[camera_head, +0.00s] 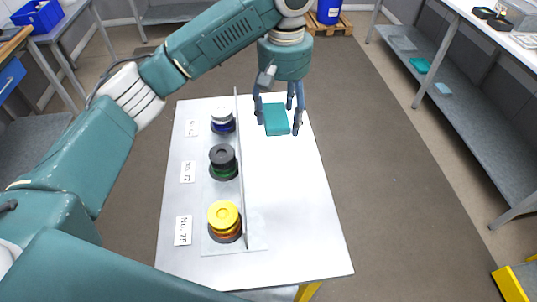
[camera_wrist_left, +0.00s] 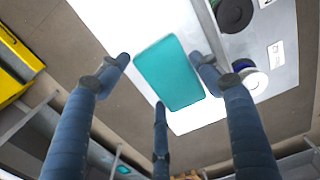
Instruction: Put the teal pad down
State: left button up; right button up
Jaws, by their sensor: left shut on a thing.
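The teal pad (camera_head: 277,119) is a flat rectangular block over the far right part of the white table. My left gripper (camera_head: 279,122) points down above the table with its fingers around the pad and is shut on it. In the left wrist view the pad (camera_wrist_left: 168,73) lies between the fingertips of my left gripper (camera_wrist_left: 161,76). I cannot tell how high the pad is above the table. My right gripper is not in view.
A thin upright divider (camera_head: 240,170) runs along the white table (camera_head: 300,220). Left of it stand a white and blue stack (camera_head: 222,120), a grey and green stack (camera_head: 223,161) and a yellow and orange stack (camera_head: 224,220), with labels. The table right of the divider is clear.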

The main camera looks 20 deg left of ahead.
aim_at(279, 166)
pick_arm(q)
notch_tip(279, 166, down, 17)
jog(key=p, duration=0.2)
jog(key=shift+w+r+p, duration=0.1)
jog(key=shift+r+p, duration=0.1)
jog(key=shift+p, duration=0.15)
jog(key=o, duration=1)
jog(key=shift+f, duration=0.1)
